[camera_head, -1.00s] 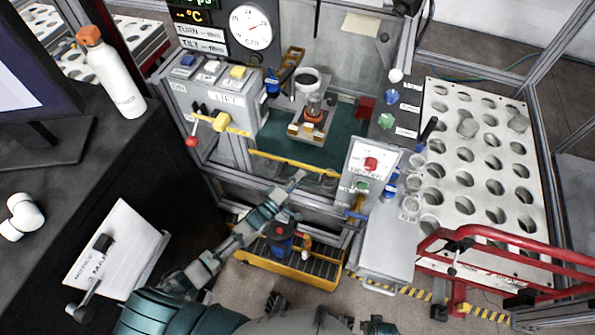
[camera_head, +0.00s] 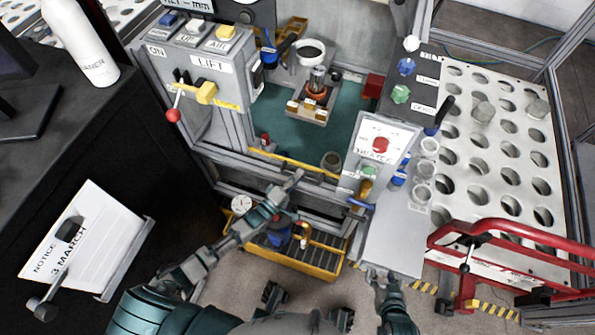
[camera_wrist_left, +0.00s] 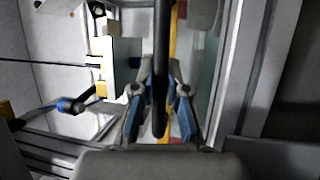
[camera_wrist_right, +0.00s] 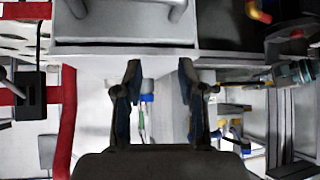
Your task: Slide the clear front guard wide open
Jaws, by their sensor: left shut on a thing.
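The clear front guard (camera_head: 325,195) is at the front of the machine opening, below a yellow edge strip (camera_head: 300,165). In the left wrist view the yellow strip (camera_wrist_left: 173,40) runs beside a dark bar handle (camera_wrist_left: 162,50). My left gripper (camera_head: 294,180) is at the guard's upper front. In the left wrist view its fingers (camera_wrist_left: 161,85) are on either side of the dark bar, shut on it. My right gripper (camera_wrist_right: 160,75) is open and empty. In the head view the right arm (camera_head: 395,300) is low, below the grey side shelf.
Inside the opening a fixture (camera_head: 312,100) stands on a green floor. The lift box (camera_head: 200,70) is on the left and a control panel (camera_head: 375,150) on the right. A yellow crate (camera_head: 300,255) sits below. A red rail (camera_head: 500,235) and perforated table are on the right.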

